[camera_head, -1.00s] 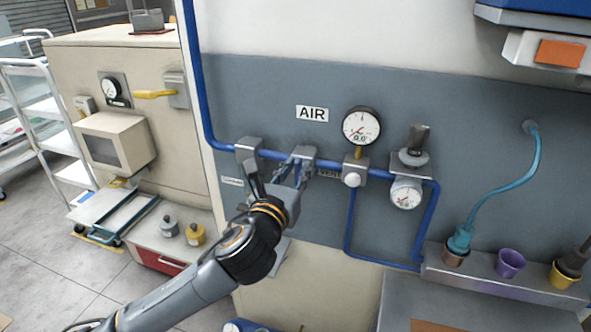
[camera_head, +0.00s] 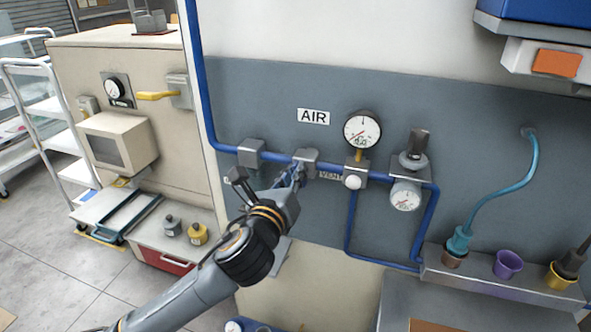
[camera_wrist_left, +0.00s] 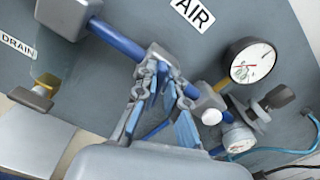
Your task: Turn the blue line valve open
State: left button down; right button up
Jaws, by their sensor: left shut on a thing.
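The blue line (camera_head: 225,147) comes down the left edge of the grey wall panel and runs right under the AIR sign (camera_head: 313,116). A grey valve block (camera_head: 307,157) sits on it below the sign; it also shows in the wrist view (camera_wrist_left: 160,53). My left gripper (camera_head: 294,178) is at the underside of this block, coming from the lower left, with its fingers (camera_wrist_left: 164,95) shut on the blue valve handle. The fingers hide most of the handle, so its exact angle is hard to tell. My right gripper is not in view.
Another grey block (camera_head: 251,153) sits on the line to the left. To the right are a VENT label (camera_head: 331,175), a block with a white knob (camera_head: 352,181), a round gauge (camera_head: 362,131) and a regulator (camera_head: 408,180). A ledge with cups (camera_head: 490,280) is lower right.

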pick_arm(q)
jog(key=n, duration=0.4)
jog(key=n+p, duration=0.1)
jog(key=n, duration=0.4)
jog(key=a+f+n, duration=0.1)
jog(key=n, duration=0.3)
jog(key=shift+w+n+p, duration=0.2)
jog(key=shift+n+p, duration=0.2)
dwell(0.3)
jog(key=c, duration=1.5)
grip_release()
jog(key=shift+o, duration=0.4)
jog(key=shift+d+f, duration=0.1)
jog(key=shift+f, duration=0.05)
jog(key=shift+w, duration=0.1)
